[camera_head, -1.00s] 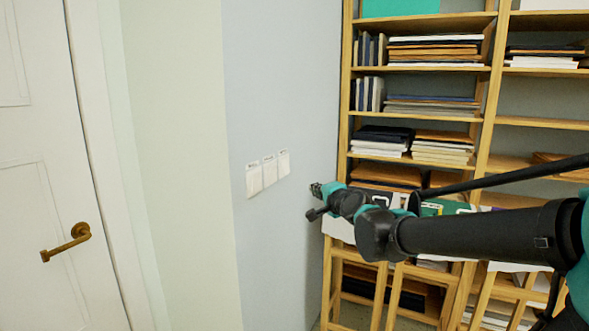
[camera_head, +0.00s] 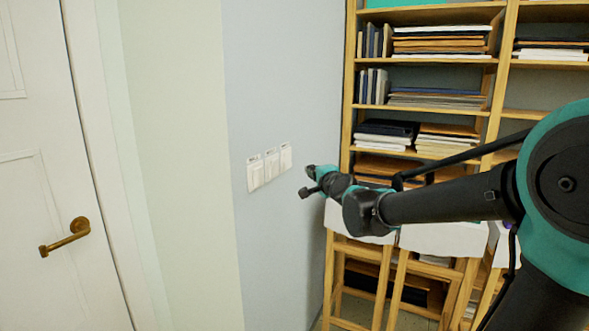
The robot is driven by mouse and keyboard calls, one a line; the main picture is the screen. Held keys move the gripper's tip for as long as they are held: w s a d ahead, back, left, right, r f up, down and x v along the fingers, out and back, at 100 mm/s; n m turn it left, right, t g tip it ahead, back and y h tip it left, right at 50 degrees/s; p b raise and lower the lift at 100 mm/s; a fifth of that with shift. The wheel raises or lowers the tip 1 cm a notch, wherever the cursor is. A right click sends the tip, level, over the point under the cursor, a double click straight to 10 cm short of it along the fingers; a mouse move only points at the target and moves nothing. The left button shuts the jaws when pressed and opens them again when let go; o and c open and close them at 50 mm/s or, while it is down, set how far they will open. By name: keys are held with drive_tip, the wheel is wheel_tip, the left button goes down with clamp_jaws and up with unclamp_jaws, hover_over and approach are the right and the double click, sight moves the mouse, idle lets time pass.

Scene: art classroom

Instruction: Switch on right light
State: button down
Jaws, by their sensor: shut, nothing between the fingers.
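Three white light switches sit side by side on the grey wall: the left switch (camera_head: 255,174), the middle switch (camera_head: 271,166) and the right switch (camera_head: 285,157). Each has a small label above it that is too small to read. My gripper (camera_head: 310,171) is shut and empty. It points left toward the wall, a little to the right of the right switch in the picture and slightly lower. A gap of bare wall shows between the gripper tip and the right switch. I cannot tell how far the tip is from the wall in depth.
A wooden shelf (camera_head: 440,60) with books and paper stacks stands behind my arm on the right. Wooden easels or stools with white tops (camera_head: 440,239) stand below it. A white door (camera_head: 35,200) with a brass handle (camera_head: 66,237) is at the left.

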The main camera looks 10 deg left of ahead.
sight(291, 165)
drive_tip(key=shift+w+a+f, duration=0.25)
drive_tip(key=shift+w+a, duration=1.25)
drive_tip(key=shift+w, duration=0.05)
drive_tip(key=shift+w+a+f, duration=0.2)
drive_tip(key=shift+w+a, duration=1.25)
drive_tip(key=shift+w, duration=0.05)
drive_tip(key=shift+a, duration=0.1)
